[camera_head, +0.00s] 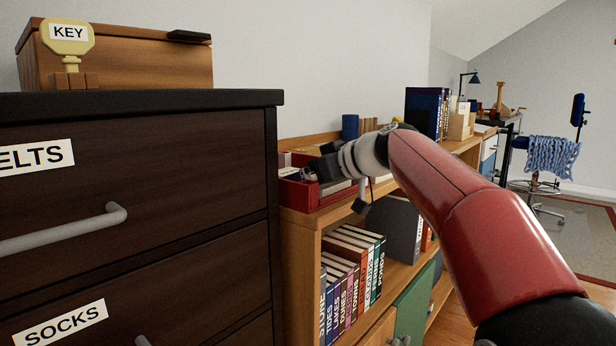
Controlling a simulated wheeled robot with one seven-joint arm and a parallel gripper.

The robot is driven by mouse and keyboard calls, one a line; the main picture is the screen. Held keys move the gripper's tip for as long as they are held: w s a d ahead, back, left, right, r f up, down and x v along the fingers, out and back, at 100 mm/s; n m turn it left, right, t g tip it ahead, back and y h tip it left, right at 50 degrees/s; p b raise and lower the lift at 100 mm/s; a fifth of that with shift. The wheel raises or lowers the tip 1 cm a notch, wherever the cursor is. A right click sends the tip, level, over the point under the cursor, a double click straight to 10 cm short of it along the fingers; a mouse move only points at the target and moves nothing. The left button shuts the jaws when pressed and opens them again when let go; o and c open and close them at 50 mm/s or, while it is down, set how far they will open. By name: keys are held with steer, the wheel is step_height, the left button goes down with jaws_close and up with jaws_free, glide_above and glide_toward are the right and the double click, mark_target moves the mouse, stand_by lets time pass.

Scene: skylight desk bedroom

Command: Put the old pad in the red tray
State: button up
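The red tray (312,197) sits on top of the low wooden bookshelf, just right of the dark dresser. Some pale and dark small items show inside it, but they are too small and covered to name. My gripper (320,169) is over the tray, reaching in from the right on my red arm. The gripper and wrist hide part of the tray. Whether its fingers are open or shut on something is not clear. I cannot make out the old pad with certainty.
The dark dresser (130,195) stands close on the left, with a wooden box (140,65) on top. The bookshelf (303,262) holds several books (345,285). A blue cylinder (350,127) and upright dark books (424,110) stand on its top. A blue chair (545,155) is farther back right.

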steer(key=shift+r, duration=0.2)
steer(key=v, duration=1.2)
steer(key=shift+b, duration=0.4)
steer(key=shift+f, duration=0.15)
